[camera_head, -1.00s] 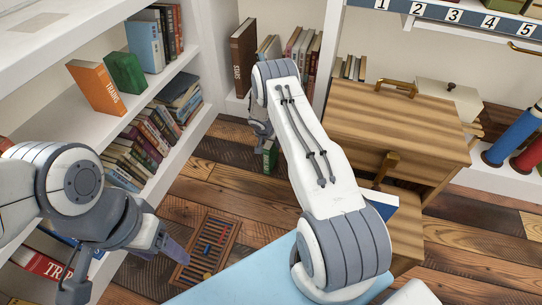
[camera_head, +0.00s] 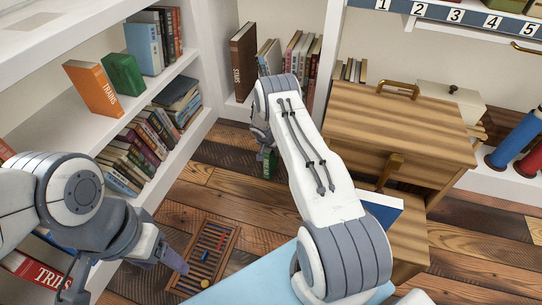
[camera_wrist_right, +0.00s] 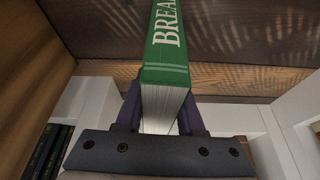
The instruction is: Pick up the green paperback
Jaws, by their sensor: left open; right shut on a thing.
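The green paperback (camera_wrist_right: 165,50) has white lettering beginning "BREA" and is between the two fingers of my right gripper (camera_wrist_right: 160,112) in the right wrist view. The gripper is shut on it near its end, where the white page edges show. In the head view a small green part of the paperback (camera_head: 269,166) shows below my right gripper (camera_head: 263,138); the arm hides the rest. My left gripper (camera_head: 125,278) is open and empty at the lower left, in front of the bookshelf.
A bookshelf (camera_head: 185,62) fills the left, with an orange book (camera_head: 92,88) and another green book (camera_head: 123,74). An abacus (camera_head: 203,255) lies on the plank floor. A wooden drawer cabinet (camera_head: 400,122) stands right of my right arm.

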